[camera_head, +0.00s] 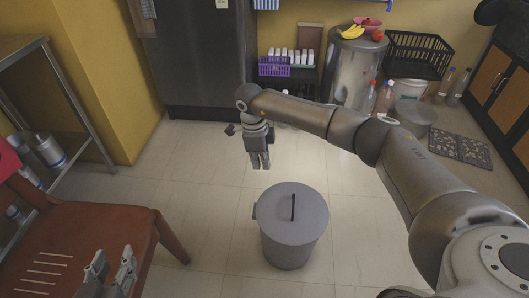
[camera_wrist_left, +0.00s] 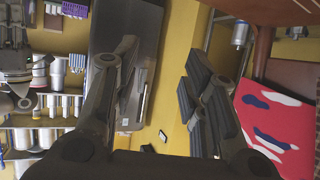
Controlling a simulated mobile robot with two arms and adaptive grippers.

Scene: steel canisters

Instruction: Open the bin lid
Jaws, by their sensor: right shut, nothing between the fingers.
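The grey round bin (camera_head: 288,252) stands on the tiled floor in the middle of the head view. Its flat lid (camera_head: 275,212) lies on top, closed, with a dark bar handle (camera_head: 293,207) across it. My right gripper (camera_head: 260,163) is shut and empty. It points down, apart from the bin, and appears above and behind the lid's left side in the picture. My left gripper (camera_head: 112,264) is at the lower left, in front of the red-brown chair, far from the bin. Its fingers are spread and empty in the left wrist view (camera_wrist_left: 162,90).
A red-brown chair (camera_head: 85,228) stands at left, beside a metal shelf (camera_head: 72,98) with steel canisters. A dark fridge (camera_head: 200,60), a steel drum (camera_head: 352,70) and a black crate (camera_head: 418,52) line the back. Floor around the bin is clear.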

